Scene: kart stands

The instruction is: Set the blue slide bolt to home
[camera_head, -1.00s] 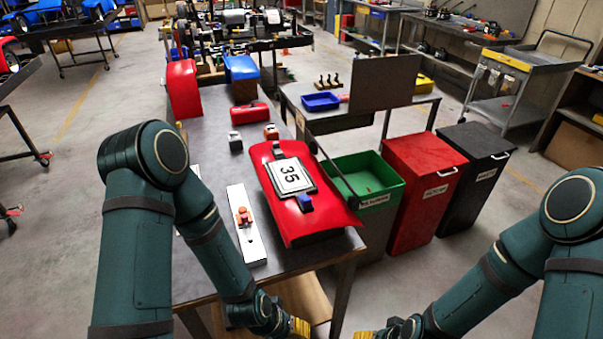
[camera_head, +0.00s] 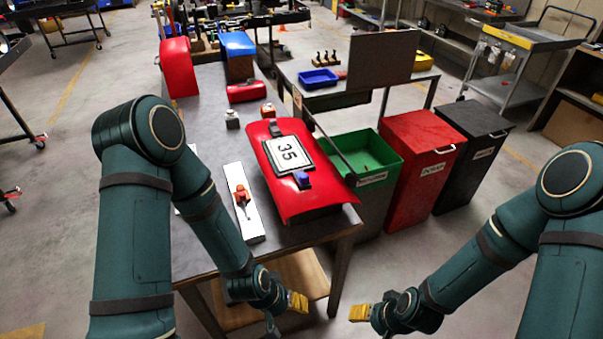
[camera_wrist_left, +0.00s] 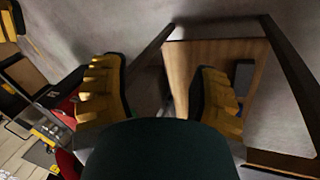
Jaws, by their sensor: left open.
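A small blue block-like part (camera_head: 303,180), apparently the blue slide bolt, sits at the near end of a red curved panel (camera_head: 325,195) bearing a plate marked 35. Its bolt position is too small to read. My left gripper (camera_head: 297,302) is open and empty, below and in front of the table's near edge, apart from the panel. In the left wrist view, its two yellow fingers (camera_wrist_left: 160,95) stand wide apart with nothing between them. My right gripper (camera_head: 360,312) is to the right of the left one, clear of the table; its jaw opening does not show clearly.
The grey table (camera_head: 205,235) carries a white strip (camera_head: 250,228) with an orange-red part (camera_head: 242,196) left of the panel. Green (camera_head: 378,200), red (camera_head: 420,170) and black (camera_head: 472,170) bins stand to the right. Floor between my grippers and the bins is open.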

